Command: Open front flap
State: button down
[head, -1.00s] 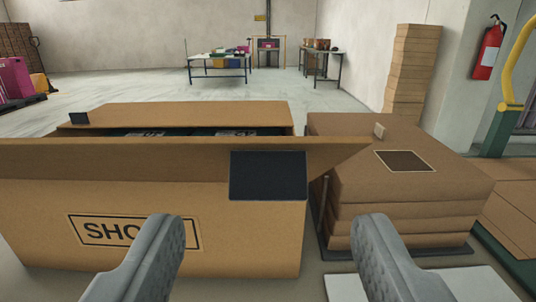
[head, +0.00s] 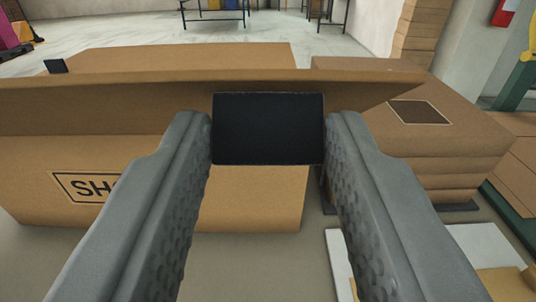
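The front flap (head: 95,108) of the cardboard shoe box (head: 245,200) sticks out along the box's top front edge, partly raised. A black tab (head: 268,128) is fixed to this flap. My gripper (head: 268,122) has one finger against each side edge of the tab, with no visible gap, so it looks shut on the tab. The printed label (head: 85,187) on the box front is partly hidden by my left finger. Behind the front flap is another brown flap (head: 190,58). A smaller black tab (head: 56,66) shows at the far left. The box inside is hidden.
A stack of flat brown cartons (head: 450,145) stands close on the right, behind the flap's right end. A white sheet or board (head: 485,243) lies low at the right. Tables and a tall carton stack (head: 418,35) are at the back. Open floor (head: 110,25) lies behind the box.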

jog(key=w+r, duration=0.6)
jog(key=r, duration=0.1)
jog(key=shift+w, duration=0.3)
jog(key=c, duration=0.9)
grip_release()
jog(key=shift+s+r, duration=0.1)
jog(key=shift+s, duration=0.05)
jog(key=shift+f, duration=0.2)
jog(key=s, duration=1.7)
jog(key=shift+s, duration=0.15)
